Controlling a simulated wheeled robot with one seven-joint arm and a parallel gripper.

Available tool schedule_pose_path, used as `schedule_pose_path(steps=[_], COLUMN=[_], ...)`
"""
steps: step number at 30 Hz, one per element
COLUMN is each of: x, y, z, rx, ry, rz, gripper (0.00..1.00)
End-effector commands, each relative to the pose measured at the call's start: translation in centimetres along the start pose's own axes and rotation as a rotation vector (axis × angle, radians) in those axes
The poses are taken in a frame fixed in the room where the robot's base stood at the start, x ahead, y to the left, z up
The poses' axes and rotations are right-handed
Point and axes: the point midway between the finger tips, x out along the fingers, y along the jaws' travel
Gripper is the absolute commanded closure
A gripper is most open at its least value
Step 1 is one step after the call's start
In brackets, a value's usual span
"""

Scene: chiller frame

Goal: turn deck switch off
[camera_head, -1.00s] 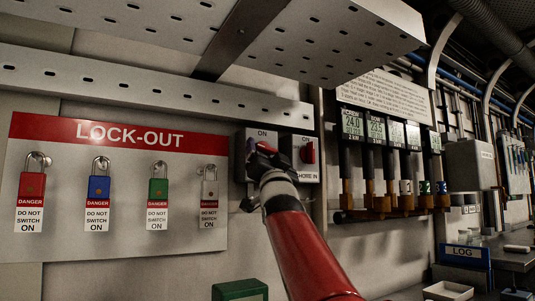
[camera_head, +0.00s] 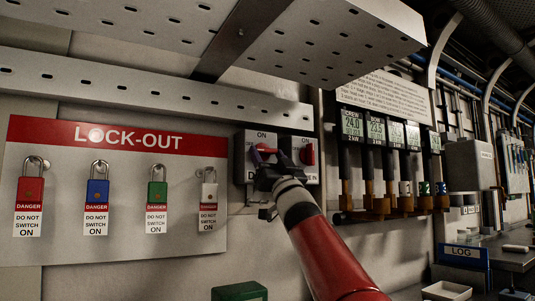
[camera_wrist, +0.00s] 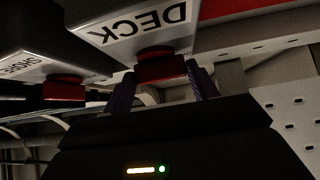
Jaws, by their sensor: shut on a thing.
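The deck switch is a grey box (camera_head: 243,147) marked ON at the top, on the wall right of the lock-out board. Its DECK label (camera_wrist: 140,22) shows upside down in the wrist view, with its red knob (camera_wrist: 160,67) below it. My gripper (camera_head: 270,157) is at the front of this box, and it also shows in the wrist view (camera_wrist: 160,88). Its purple fingers stand on either side of the red knob and are shut on it. In the head view the gripper hides most of the knob and label, so the knob's setting is unclear.
A second switch box with a red knob (camera_head: 307,154) sits close on the right. The lock-out board (camera_head: 125,225) with several padlocks hangs left. A perforated metal tray (camera_head: 330,40) overhangs above. Gauges with brass fittings (camera_head: 375,205) are to the right.

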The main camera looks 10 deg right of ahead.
Motion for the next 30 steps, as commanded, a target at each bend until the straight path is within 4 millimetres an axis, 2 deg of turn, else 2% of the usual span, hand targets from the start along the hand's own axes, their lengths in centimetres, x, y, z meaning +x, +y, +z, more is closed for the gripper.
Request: schedule_pose_path(steps=[13,14,18,26,30], x=[-0.1,-0.1,-0.1,-0.1,-1.2], y=[0.1,0.1,0.1,0.1,0.2], z=[0.1,0.1,0.1,0.1,0.3], rx=[-0.036,-0.036,-0.036,-0.034,-0.035], ry=[-0.002,-0.002,-0.002,-0.002,-0.003], rz=[-0.036,-0.036,-0.036,-0.035,-0.035], gripper=[0.65,0.39,0.21,0.20,0.20])
